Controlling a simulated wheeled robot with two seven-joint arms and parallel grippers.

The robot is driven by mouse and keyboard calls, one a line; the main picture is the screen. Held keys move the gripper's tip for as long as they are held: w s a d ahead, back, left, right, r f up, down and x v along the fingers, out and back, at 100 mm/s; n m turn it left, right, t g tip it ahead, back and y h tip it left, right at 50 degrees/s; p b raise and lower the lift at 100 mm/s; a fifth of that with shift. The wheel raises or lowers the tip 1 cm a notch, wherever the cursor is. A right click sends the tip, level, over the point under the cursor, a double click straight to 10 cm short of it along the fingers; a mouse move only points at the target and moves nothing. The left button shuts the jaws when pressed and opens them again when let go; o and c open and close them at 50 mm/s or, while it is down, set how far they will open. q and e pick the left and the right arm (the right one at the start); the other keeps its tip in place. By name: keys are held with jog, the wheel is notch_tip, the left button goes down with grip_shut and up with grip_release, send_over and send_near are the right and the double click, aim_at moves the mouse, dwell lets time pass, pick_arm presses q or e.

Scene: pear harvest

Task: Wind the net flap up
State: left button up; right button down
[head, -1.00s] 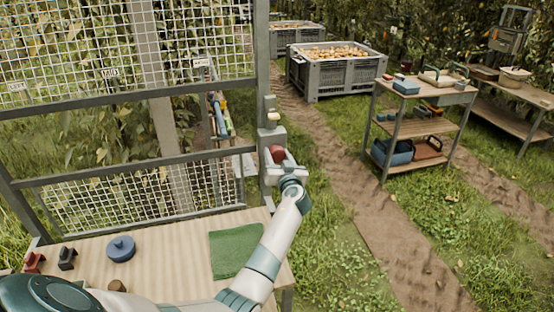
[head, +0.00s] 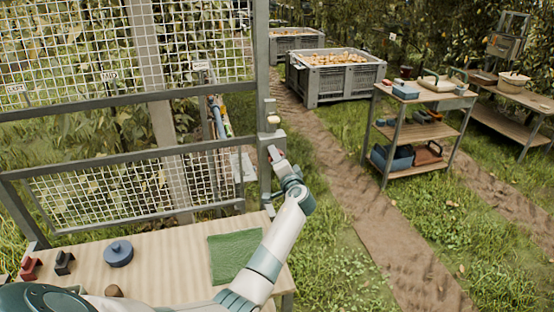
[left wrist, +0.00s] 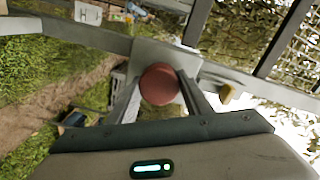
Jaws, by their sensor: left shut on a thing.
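The net flap (head: 118,162) is the lower framed mesh panel at left, behind the table, tilted in the picture. At its right is a grey post (head: 263,70) with a grey winder housing (head: 271,139). My left gripper (head: 277,159) is at the post, shut on the winder's red knob (head: 272,152). In the left wrist view the round red knob (left wrist: 160,84) sits between the two fingers. The crank arm behind it is mostly hidden. My right gripper is in no view.
A shelf cart (head: 425,131) and grey crates (head: 337,80) stand beyond, along a dirt path.

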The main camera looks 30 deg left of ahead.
pick_arm(q)
jog(key=m+p, duration=0.1)
jog(key=m, duration=0.4)
jog(key=shift+d, duration=0.1)
jog(key=m+p, duration=0.2)
jog(key=m, duration=0.2)
jog(key=shift+f+m, duration=0.1)
jog(key=shift+m, duration=0.2)
jog(key=m+p, duration=0.2)
jog(key=m, duration=0.3)
jog(key=shift+f+g+y+p, duration=0.1)
jog(key=shift+g+y+p, duration=0.2)
jog(key=shift+g+y, duration=0.1)
jog(key=m+p, duration=0.1)
jog(key=m, duration=0.3)
jog(key=shift+s+f+m+p, duration=0.1)
jog(key=shift+f+m+p, duration=0.05)
jog(key=shift+m+p, duration=0.2)
jog(key=m, duration=0.4)
jog(key=shift+m+y, duration=0.3)
jog(key=shift+m, duration=0.05)
jog(key=m, duration=0.5)
jog(key=shift+m+t, duration=0.3)
jog(key=shift+t, duration=0.1)
jog(key=shift+r+m+t, duration=0.2)
jog(key=shift+m+t, duration=0.1)
jog(key=shift+m, duration=2.9)
jog(key=shift+r+m, duration=0.15)
jog(key=shift+m, duration=0.95)
